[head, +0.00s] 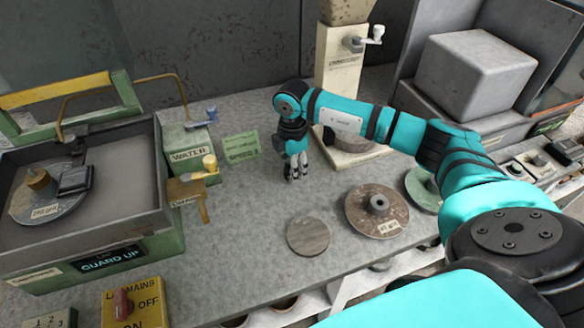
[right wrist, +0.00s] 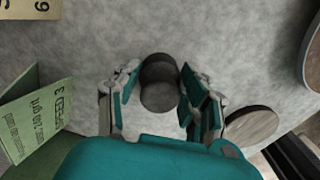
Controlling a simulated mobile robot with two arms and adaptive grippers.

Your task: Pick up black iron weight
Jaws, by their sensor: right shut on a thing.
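The black iron weight (right wrist: 159,94) is a small dark cylinder with a narrower-looking top, between the two fingers of my right gripper in the right wrist view. My right gripper (head: 296,178) points down at the middle of the grey bench in the head view, and it also shows in the right wrist view (right wrist: 158,92). It is shut on the weight. In the head view the fingers hide most or all of the weight. I cannot tell whether the weight touches the bench. My left gripper is not in view.
A round grey-brown disc (head: 308,237) and a rusty disc with a hub (head: 377,211) lie right of the gripper. A green card (head: 240,147) stands left, near the WATER box (head: 190,158) and a basin machine (head: 100,225). A pale column (head: 340,80) stands behind.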

